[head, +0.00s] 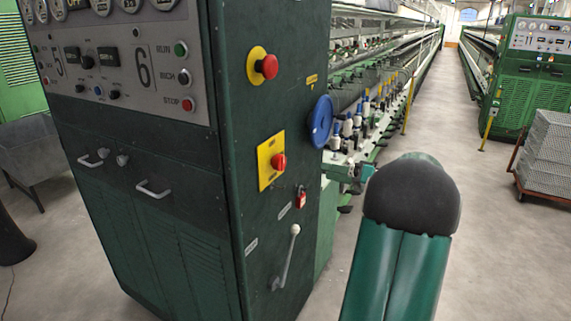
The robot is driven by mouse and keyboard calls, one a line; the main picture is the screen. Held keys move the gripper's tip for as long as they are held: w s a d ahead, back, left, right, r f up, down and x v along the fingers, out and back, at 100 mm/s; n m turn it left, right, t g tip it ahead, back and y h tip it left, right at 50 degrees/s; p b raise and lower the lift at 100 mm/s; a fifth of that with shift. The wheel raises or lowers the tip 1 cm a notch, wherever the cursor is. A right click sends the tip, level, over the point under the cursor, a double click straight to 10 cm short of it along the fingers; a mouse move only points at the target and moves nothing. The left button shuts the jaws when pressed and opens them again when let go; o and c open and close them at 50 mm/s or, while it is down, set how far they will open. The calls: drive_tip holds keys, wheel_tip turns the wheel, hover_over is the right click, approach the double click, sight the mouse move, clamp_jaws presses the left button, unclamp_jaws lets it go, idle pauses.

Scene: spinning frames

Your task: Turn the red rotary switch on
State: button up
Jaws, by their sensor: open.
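The red rotary switch (279,162) sits on a yellow plate (266,173) on the narrow side of the dark green machine cabinet (225,130). Its knob is small and side-on here, so I cannot tell which way it is turned. My arm, green with a dark rounded joint, rises in the right foreground, apart from the switch in the picture. My gripper does not show.
A red mushroom button (267,66) on a yellow base is above the switch. A blue handwheel (320,121) sticks out at the cabinet's right edge, and a grey lever (287,255) sits low. A crate stack (550,155) stands far right. The aisle floor (450,110) is clear.

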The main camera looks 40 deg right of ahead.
sight(283, 163)
drive_tip(key=x, duration=1.3)
drive_tip(key=shift+w+a, duration=0.2)
drive_tip(key=c, duration=1)
